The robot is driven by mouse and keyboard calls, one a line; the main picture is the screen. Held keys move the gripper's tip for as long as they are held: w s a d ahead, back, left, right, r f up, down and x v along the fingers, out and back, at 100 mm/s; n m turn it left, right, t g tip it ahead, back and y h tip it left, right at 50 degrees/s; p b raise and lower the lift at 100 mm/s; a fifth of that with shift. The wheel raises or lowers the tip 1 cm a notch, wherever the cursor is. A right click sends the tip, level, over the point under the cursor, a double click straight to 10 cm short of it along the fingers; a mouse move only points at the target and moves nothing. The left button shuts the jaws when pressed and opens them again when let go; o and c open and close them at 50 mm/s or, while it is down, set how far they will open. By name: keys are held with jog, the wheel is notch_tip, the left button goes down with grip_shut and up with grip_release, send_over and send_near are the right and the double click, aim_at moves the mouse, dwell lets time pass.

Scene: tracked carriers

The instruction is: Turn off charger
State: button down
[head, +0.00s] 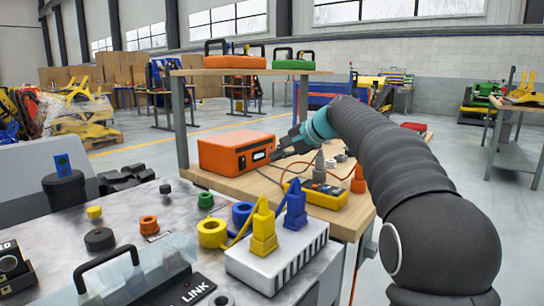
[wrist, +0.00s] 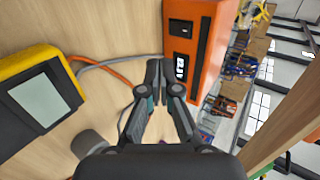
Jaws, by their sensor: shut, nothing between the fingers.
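The charger is an orange box (head: 222,152) on the wooden bench in the head view, with a small lit display on its front. My gripper (head: 277,154) is just in front of the charger's front face. In the wrist view my gripper (wrist: 158,78) is shut and empty, its tips close to the panel beside the display. Whether they touch it I cannot tell. The switch position is unclear.
A yellow meter (head: 322,193) lies on the bench near my arm, also at the left of the wrist view (wrist: 38,85). Orange and grey cables run across the bench. A raised shelf (head: 245,72) holds orange and green cases. A white power strip (head: 277,258) stands in front.

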aim_at(245, 168)
jog(key=x, duration=0.8)
jog(key=shift+w+a, duration=0.65)
jog(key=shift+a, duration=0.3)
jog(key=shift+w+a+f+p, duration=0.1)
jog(key=shift+w+a+p, duration=0.3)
jog(key=shift+a, duration=0.1)
